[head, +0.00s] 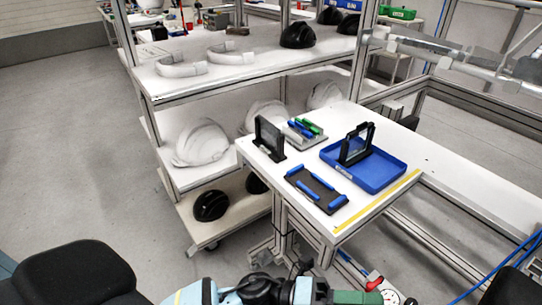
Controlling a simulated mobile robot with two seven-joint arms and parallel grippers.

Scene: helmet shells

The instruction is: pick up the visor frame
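A black upright frame with a clear pane (357,143), which looks like the visor frame, stands in a shallow blue tray (394,179). The tray lies on the white worktable (433,158). The frame's lower part sits inside the tray, and nothing of mine touches it. Neither gripper's fingers can be made out. Only dark rounded shapes at the bottom left and bottom right, probably parts of my body, and jointed parts at the bottom centre show.
A dark upright panel (269,138), a black plate with blue blocks (316,187) and a holder with blue and green pieces (303,130) share the table. A shelf rack at left holds white helmets (201,143), black shells (210,205) and white curved bands (181,66). Floor at left is clear.

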